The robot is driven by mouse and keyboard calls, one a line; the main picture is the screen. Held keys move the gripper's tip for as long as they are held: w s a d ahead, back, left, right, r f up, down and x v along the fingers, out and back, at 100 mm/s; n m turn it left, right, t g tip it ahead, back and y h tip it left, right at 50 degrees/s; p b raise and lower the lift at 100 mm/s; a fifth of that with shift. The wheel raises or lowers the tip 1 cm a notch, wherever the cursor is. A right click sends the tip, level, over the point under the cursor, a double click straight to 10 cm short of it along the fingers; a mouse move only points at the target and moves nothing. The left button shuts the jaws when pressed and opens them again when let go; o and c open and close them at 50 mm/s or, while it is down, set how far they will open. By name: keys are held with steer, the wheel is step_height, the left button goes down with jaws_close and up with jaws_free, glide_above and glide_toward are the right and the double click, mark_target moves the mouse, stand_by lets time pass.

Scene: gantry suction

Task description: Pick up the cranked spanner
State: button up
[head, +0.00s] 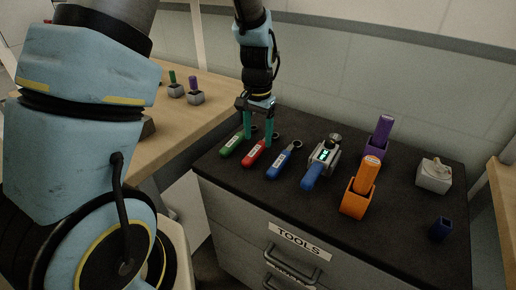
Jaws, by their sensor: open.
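Three spanner-like tools with coloured, labelled handles lie side by side on the dark top of the tool cabinet: a green one (231,144), a red one (253,155) and a blue one (278,166). Each has a metal head at its far end. The labels are too small to read, and I cannot tell which tool is the cranked spanner. My gripper (260,139) points down with its two teal fingers apart. It is over the far part of the red tool, between the green and blue ones. I cannot tell whether the fingers touch anything.
A blue-handled device with a lit display (323,157) lies to the right. A wooden bench (205,122) stands left. The cabinet top's right part has bare room.

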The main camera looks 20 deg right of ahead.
mark_target(258, 147)
steer(key=shift+s+f+p, duration=0.1)
steer(key=shift+f+p, duration=0.25)
steer(key=shift+f, duration=1.35)
jaws_close()
